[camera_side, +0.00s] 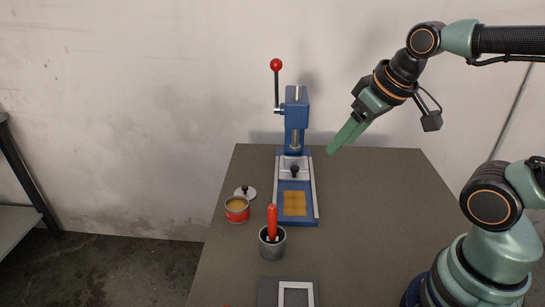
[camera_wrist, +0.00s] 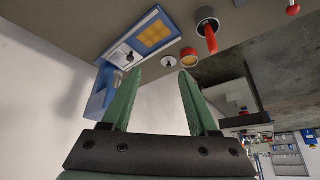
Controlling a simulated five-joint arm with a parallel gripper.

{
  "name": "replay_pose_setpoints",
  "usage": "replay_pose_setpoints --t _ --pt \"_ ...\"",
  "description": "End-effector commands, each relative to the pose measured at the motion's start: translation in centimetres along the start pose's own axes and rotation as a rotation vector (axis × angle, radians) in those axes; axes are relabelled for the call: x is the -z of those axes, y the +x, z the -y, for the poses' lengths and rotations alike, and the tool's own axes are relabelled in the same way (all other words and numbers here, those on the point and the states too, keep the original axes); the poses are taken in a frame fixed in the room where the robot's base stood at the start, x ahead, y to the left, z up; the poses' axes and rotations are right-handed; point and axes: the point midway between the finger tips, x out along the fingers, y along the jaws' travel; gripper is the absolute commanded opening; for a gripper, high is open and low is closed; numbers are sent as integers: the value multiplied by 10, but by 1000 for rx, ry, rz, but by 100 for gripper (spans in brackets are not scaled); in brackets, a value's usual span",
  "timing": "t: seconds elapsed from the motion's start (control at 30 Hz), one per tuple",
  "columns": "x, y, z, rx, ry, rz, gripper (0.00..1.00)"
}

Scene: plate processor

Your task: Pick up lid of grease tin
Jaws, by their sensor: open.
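The lid (camera_side: 250,194) is a pale round disc with a dark knob. It lies on the table just behind the grease tin (camera_side: 237,212), which is red, open and filled with yellowish grease. In the wrist view the lid (camera_wrist: 168,63) shows beyond and between my fingertips, with the tin (camera_wrist: 190,62) beside it to the right. My gripper (camera_side: 333,149) is open and empty, high above the table, to the right of the lid and apart from it. Its two green fingers (camera_wrist: 160,73) are spread in the wrist view.
A blue press (camera_side: 296,110) with a red-knobbed lever stands behind and right of the lid; its base holds a yellow plate (camera_side: 295,203). A grey cup (camera_side: 272,247) with a red-handled tool stands in front. A grey frame (camera_side: 290,292) lies nearest. The table's right side is clear.

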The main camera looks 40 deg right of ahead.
Motion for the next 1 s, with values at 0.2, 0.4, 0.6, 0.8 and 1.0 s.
replay_pose_setpoints --t 0.2,0.4,0.6,0.8,1.0 --pt "0 0 0 0 0 0 57" --pt "2 0 0 0 8 3 57" --pt "30 -1 2 0 124 50 57" --pt "77 10 7 -15 339 127 57" --pt "120 36 12 -49 554 202 57"
